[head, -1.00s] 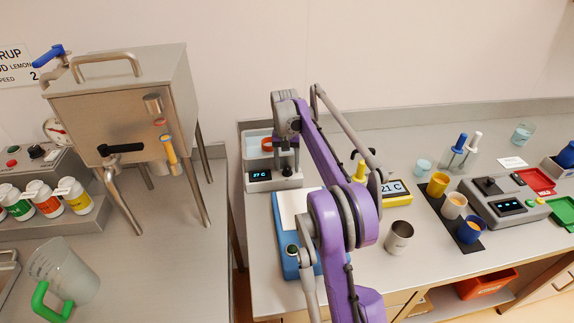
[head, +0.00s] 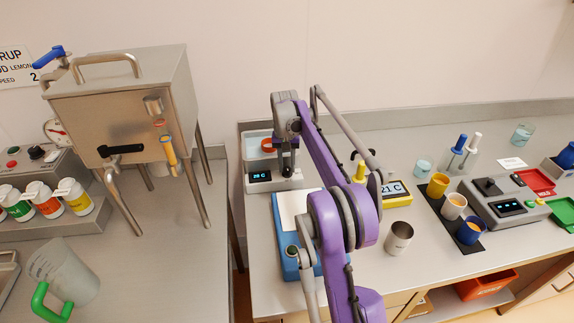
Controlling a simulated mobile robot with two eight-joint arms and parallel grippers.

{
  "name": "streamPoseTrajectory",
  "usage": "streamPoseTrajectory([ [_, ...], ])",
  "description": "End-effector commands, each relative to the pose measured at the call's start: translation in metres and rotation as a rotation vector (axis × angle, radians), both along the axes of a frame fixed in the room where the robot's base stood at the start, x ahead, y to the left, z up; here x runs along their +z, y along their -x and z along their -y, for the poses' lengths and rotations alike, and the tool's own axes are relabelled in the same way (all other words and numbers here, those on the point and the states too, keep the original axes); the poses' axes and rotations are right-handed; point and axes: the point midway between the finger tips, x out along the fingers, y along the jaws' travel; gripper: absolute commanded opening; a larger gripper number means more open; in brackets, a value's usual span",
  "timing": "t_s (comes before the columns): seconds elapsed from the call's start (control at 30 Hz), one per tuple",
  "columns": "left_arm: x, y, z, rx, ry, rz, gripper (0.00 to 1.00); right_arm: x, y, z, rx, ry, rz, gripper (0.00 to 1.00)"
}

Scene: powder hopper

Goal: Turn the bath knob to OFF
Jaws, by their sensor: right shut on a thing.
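The water bath (head: 259,178) stands at the left end of the right-hand counter. It is a pale box with a bluish open top and a dark display reading 28 C. My right gripper (head: 287,170) points down at the right side of the bath's front and is shut on the bath knob. My left gripper is not in view.
A blue-based scale-like unit (head: 284,235) lies in front of the bath. A yellow 21 C device (head: 396,190) and a steel cup (head: 398,238) stand to the right. A steel hopper (head: 120,110) stands left, across a gap between counters.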

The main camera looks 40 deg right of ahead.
Motion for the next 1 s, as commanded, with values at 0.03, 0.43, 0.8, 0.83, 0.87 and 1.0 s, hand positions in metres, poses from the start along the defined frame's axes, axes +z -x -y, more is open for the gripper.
streamPoseTrajectory([
  [0.03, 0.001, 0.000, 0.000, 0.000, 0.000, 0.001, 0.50, 0.001, 0.000, 0.000, 0.017, 0.000, 0.000, 0.00],
  [0.43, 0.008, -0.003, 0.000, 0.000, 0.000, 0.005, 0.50, 0.001, 0.000, 0.000, 0.307, 0.001, 0.001, 0.00],
  [0.8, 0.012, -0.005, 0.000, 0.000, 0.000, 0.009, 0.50, 0.001, 0.000, 0.000, 0.643, 0.001, 0.000, 0.00],
  [0.83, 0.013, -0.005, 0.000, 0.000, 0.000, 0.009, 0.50, 0.001, 0.000, 0.000, 0.666, 0.002, 0.000, 0.00],
  [0.87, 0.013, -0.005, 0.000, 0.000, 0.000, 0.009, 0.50, 0.001, 0.000, 0.000, 0.689, 0.001, 0.000, 0.00],
  [1.0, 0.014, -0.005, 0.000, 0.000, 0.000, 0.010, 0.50, 0.001, 0.001, 0.000, 0.782, 0.001, 0.000, 0.00],
])
